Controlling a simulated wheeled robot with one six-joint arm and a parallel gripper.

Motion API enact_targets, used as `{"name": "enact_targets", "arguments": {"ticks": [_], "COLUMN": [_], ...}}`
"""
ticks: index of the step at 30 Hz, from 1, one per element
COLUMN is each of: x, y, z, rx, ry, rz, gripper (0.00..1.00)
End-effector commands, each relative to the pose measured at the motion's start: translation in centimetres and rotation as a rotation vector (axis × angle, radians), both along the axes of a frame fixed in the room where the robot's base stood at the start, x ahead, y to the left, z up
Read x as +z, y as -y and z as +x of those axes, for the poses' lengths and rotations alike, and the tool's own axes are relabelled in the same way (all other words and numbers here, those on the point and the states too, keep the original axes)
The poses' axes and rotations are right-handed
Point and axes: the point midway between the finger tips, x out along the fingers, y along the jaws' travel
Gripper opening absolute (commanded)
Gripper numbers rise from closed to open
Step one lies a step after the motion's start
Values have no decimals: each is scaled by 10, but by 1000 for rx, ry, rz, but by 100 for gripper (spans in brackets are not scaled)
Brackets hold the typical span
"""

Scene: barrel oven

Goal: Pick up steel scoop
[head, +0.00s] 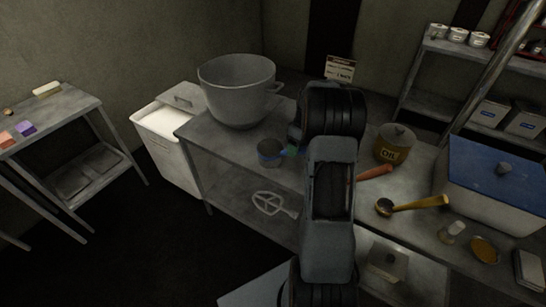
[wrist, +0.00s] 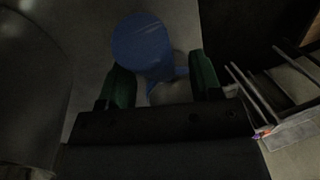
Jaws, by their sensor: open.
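A small grey, round metal vessel (head: 270,152) stands on the metal table, right below the big pot. It may be the steel scoop; I cannot be sure. My gripper (head: 291,150) is just right of it, mostly hidden behind my arm. In the wrist view my gripper (wrist: 162,76) has its two green fingers apart. A blue round object (wrist: 142,40) with a short blue part lies ahead of and partly between them, likely the same vessel. Contact cannot be told. A ladle-like tool (head: 412,204) with a yellow handle lies on the table right of my arm.
The big pot (head: 237,90) stands close behind the vessel and shows in the wrist view (wrist: 30,90). A white bin (head: 170,155) is left of the table (head: 225,150). A whisk-like beater (head: 270,203) is below.

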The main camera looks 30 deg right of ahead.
Motion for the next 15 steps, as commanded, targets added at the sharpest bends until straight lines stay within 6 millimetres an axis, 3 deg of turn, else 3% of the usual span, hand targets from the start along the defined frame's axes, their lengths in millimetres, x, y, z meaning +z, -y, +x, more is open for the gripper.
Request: {"name": "enact_targets", "arguments": {"ticks": [4,12,15], "x": [-12,-15,-14], "y": [-3,-3,-3], "z": [-1,-1,-1], "rx": [0,1,1], "ry": [-1,0,0], "rz": [1,0,0], "gripper": [59,59,51]}}
